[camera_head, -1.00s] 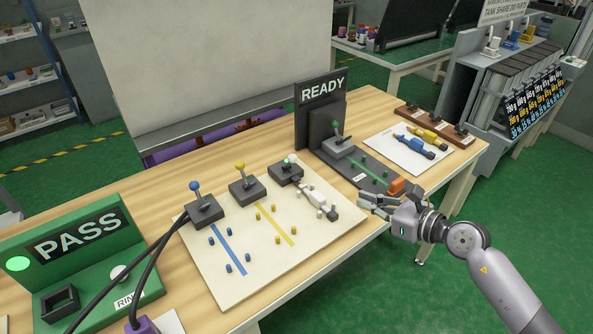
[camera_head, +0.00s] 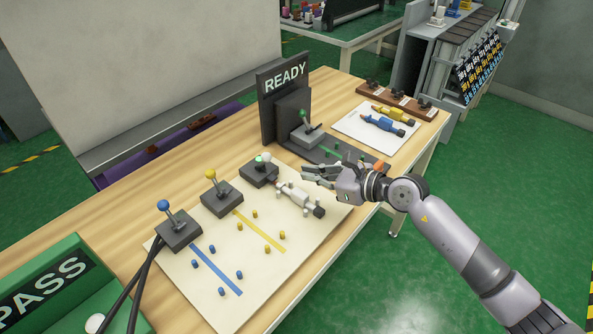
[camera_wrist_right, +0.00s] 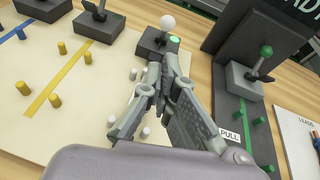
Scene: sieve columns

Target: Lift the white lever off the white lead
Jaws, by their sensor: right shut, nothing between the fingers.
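The white lever's round white knob (camera_head: 266,157) stands on a dark block (camera_head: 262,175) with a lit green lamp; the knob also shows in the right wrist view (camera_wrist_right: 168,22). The white lead (camera_head: 298,196), a pale body with a dark end, lies on the cream board among white pegs, its far end near that block. Whether the lever touches it is too small to tell. My right gripper (camera_head: 309,173) is shut and empty, above the board to the right of the lever. In the wrist view its fingers (camera_wrist_right: 167,70) hide most of the lead. My left gripper is out of view.
Blue-knobbed (camera_head: 164,206) and yellow-knobbed (camera_head: 210,175) levers stand left on the cream board (camera_head: 215,312). The READY stand (camera_head: 286,95), with a green-knobbed lever, rises behind my right gripper. A white mat (camera_head: 350,125) holds blue and yellow leads.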

